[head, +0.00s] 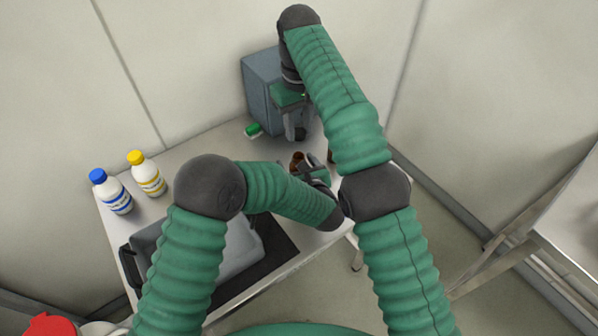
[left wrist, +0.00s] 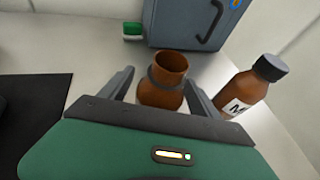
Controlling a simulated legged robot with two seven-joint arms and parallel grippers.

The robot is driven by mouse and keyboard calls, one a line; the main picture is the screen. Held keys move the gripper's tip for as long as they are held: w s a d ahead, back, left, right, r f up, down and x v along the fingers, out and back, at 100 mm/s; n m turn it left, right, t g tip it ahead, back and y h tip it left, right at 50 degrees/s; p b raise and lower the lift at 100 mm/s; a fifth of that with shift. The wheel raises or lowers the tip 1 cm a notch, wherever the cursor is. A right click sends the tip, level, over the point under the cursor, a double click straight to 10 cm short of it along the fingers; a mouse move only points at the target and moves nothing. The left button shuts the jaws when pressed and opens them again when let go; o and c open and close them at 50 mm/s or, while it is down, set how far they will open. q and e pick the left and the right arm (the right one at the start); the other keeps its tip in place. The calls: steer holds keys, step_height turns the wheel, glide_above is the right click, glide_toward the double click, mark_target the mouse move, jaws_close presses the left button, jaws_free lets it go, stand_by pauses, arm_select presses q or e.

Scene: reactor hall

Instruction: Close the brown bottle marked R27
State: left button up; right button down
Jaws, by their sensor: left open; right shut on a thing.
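An uncapped brown bottle (left wrist: 165,88) stands upright on the table, its open mouth visible in the left wrist view; it also shows in the head view (head: 298,158). No label shows on it, so I cannot read R27. My left gripper (left wrist: 160,84) is open, with one finger on each side of this bottle. A second brown bottle (left wrist: 252,88) with a black cap and a label starting with M stands to the right.
A blue-capped bottle (head: 111,192) and a yellow-capped bottle (head: 147,175) stand at left. A grey tub (head: 240,250) sits near the front on a dark mat (head: 275,240).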

arm_select(q)
jaws_close()
stand_by(0.5)
